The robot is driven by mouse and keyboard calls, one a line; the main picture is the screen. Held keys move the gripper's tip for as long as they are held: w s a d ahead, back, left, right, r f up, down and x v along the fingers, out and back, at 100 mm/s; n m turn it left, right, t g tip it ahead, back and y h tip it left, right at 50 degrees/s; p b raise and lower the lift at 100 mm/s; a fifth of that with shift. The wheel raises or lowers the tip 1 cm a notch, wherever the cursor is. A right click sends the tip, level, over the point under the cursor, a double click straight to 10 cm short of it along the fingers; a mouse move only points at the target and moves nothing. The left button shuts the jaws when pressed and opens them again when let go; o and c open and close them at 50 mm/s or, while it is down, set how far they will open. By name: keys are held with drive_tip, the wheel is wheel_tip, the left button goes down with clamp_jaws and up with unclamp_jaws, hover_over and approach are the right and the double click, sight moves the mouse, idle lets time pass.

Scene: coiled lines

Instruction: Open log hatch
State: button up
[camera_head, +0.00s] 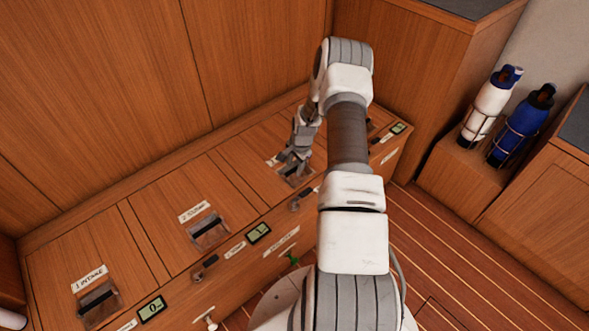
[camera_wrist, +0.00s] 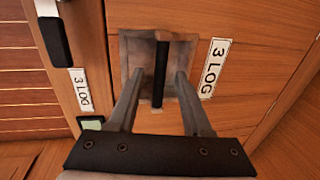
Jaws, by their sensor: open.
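The log hatch (camera_wrist: 240,45) is a wooden panel labelled "3 LOG" (camera_wrist: 214,68). Its dark bar handle (camera_wrist: 160,72) spans a recessed square cup (camera_wrist: 135,50) in the wrist view. My gripper (camera_wrist: 155,80) is open, with one finger on each side of the bar and a gap showing on both sides. The fingertips reach over or into the recess; their exact depth is hard to tell. In the head view my gripper (camera_head: 293,168) is at the third hatch, and it hides most of the handle. The hatch looks flush with the bench top.
Hatches "1 INTAKE" (camera_head: 97,297) and "2 SUMP" (camera_head: 207,228) lie to the left, both flat. Small displays (camera_head: 259,233) and knobs line the bench front. Bottles (camera_head: 487,108) stand in racks at the right. Striped floor (camera_head: 465,245) is clear to the right.

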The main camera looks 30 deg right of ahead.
drive_tip(key=shift+f, duration=0.3)
clamp_jaws()
idle(1.3)
